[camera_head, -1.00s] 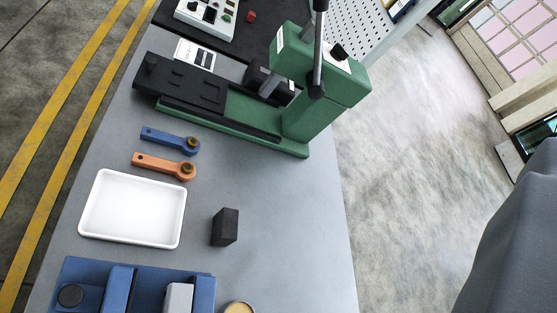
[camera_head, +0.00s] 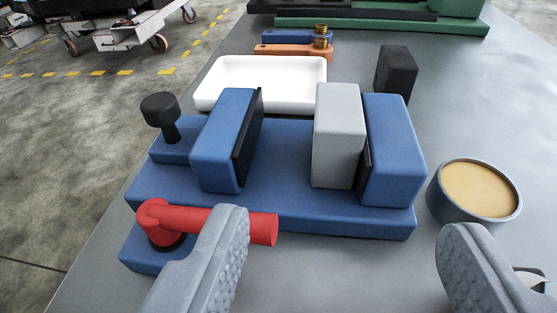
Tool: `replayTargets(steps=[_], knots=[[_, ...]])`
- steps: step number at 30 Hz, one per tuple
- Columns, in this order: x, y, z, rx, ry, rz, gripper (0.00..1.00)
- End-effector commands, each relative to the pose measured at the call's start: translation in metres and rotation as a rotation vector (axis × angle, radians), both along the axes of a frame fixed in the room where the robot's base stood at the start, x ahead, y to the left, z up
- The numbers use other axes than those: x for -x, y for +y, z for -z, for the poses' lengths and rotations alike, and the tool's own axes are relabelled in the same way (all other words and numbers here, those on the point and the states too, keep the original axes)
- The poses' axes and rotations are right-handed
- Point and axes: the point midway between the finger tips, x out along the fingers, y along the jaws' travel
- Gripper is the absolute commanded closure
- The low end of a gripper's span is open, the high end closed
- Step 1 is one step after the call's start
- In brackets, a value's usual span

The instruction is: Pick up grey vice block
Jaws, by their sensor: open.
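The grey vice block (camera_head: 338,137) stands upright in the blue vice (camera_head: 290,212), against the dark pad of the right jaw (camera_head: 394,150). A wide gap lies between the block and the left jaw (camera_head: 226,140). My gripper (camera_head: 345,240) is open and empty, its two grey textured fingers in the foreground. The fingers are nearer to me than the block, one to its left and one to its right, and not touching it. The left finger covers part of the red handle (camera_head: 200,219) at the vice's front.
A round tin with tan contents (camera_head: 478,188) stands right of the vice. A black block (camera_head: 396,72), a white tray (camera_head: 262,80), and blue and orange wrenches (camera_head: 285,49) lie behind. A green machine base (camera_head: 380,24) is at the back. The grey table (camera_head: 480,100) is clear at right.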

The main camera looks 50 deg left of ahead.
Motion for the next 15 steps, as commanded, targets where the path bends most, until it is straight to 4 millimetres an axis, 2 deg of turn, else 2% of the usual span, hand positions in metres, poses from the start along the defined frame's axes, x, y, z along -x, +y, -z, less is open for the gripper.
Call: replayTargets(steps=[9, 15], knots=[[-0.041, 0.033, 0.016, 0.001, -0.001, -0.005, 0.42], [-0.06, 0.046, 0.023, 0.002, -0.001, 0.0, 0.42]])
